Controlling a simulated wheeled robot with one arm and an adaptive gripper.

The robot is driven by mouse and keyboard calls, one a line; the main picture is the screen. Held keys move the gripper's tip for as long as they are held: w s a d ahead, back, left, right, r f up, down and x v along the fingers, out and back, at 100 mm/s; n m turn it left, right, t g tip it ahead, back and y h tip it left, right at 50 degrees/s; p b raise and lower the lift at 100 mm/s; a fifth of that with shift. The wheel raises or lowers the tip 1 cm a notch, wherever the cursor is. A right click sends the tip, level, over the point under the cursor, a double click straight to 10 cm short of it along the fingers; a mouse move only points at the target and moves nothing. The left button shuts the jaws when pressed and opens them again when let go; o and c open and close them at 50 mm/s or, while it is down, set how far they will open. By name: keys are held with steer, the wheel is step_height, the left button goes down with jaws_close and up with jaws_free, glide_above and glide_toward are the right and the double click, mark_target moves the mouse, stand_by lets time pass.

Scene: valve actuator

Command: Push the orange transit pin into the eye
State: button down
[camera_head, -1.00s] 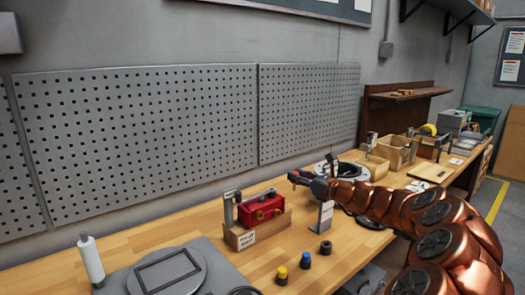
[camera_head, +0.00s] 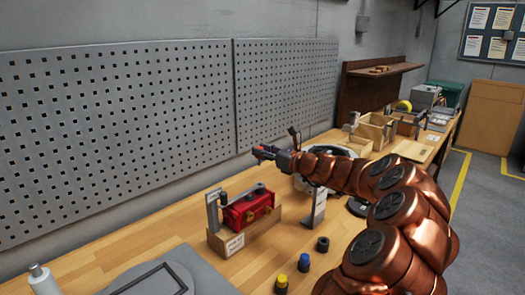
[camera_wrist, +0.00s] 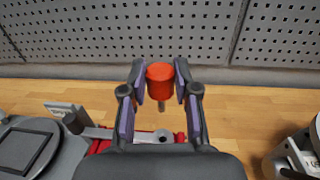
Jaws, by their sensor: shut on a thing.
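The orange transit pin (camera_wrist: 160,86) is between the two fingers of my gripper (camera_wrist: 160,88) in the wrist view, its round head up and a short shank showing below. In the head view my gripper (camera_head: 264,152) is in the air above and behind the red valve actuator (camera_head: 240,213); the pin is too small there to make out well. The actuator sits on a labelled wooden block (camera_head: 229,242) with a grey upright lever (camera_head: 212,212) at its left. In the wrist view part of the actuator is hidden behind my gripper. I cannot make out the eye.
A grey fixture (camera_head: 160,280) and white bottle (camera_head: 42,280) stand at the near left. Yellow, blue and black caps (camera_head: 303,262) are in front of the block, with a grey stand (camera_head: 318,208) to its right. A perforated panel (camera_head: 120,130) backs the bench.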

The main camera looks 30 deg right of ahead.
steer(key=shift+s, duration=0.1)
steer(key=b, duration=0.3)
glide_above(263, 186)
steer(key=shift+f, duration=2.85)
steer(key=shift+p, duration=0.95)
steer(key=shift+f+b, duration=0.95)
steer(key=shift+f, duration=1.2)
steer(key=c, duration=0.8)
jaws_free()
steer(key=shift+v, duration=6)
